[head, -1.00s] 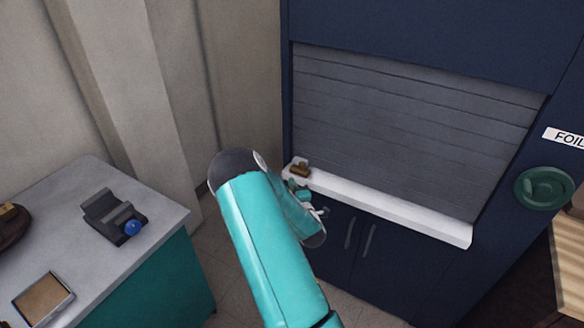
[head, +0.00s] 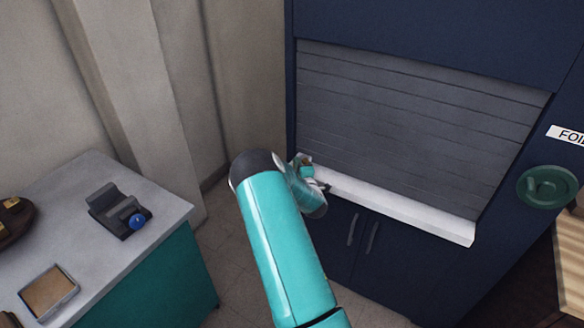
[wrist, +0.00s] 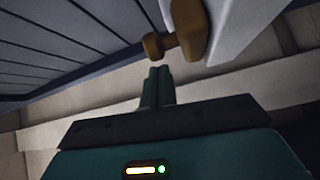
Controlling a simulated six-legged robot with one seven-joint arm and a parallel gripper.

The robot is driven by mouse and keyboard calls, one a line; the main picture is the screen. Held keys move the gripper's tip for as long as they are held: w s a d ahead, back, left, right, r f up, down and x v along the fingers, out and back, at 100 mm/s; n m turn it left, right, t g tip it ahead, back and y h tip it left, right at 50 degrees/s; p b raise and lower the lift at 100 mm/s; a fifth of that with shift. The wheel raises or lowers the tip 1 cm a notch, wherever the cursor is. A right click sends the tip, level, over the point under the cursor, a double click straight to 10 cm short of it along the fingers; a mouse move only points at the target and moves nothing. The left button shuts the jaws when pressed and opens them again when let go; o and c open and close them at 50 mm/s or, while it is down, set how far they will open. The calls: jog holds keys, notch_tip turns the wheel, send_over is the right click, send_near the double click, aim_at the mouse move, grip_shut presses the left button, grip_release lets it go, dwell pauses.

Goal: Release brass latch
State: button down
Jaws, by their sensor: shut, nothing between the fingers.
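The brass latch (wrist: 183,28) shows at the top of the wrist view, a rounded knob beside a longer brass plate on a white ledge. In the head view only a bit of the latch (head: 304,158) shows at the left end of the ledge, mostly hidden by my arm. My gripper (wrist: 159,70) is shut and empty, its two green fingers together just below the latch knob in the wrist view. I cannot tell whether the fingertips touch it. In the head view my gripper (head: 308,171) is at the ledge's left end.
The white ledge (head: 400,209) runs under a grey slatted shutter (head: 415,120) in a dark blue cabinet. A green round handle (head: 547,188) is at the right. At the left, a counter (head: 95,225) holds a black device with a blue knob (head: 138,221) and a framed tile (head: 49,292).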

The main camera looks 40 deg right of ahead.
jog(key=shift+s+d+f, duration=0.1)
jog(key=shift+s+d, duration=0.2)
jog(key=s, duration=0.1)
jog(key=s+d, duration=0.1)
jog(key=s, duration=0.1)
jog(key=s+d, duration=0.1)
jog(key=s, duration=0.1)
jog(key=shift+s, duration=0.1)
jog(key=shift+a, duration=0.1)
dwell(0.3)
jog(key=s+a, duration=0.6)
jog(key=a, duration=0.1)
jog(key=shift+s, duration=0.2)
dwell(0.8)
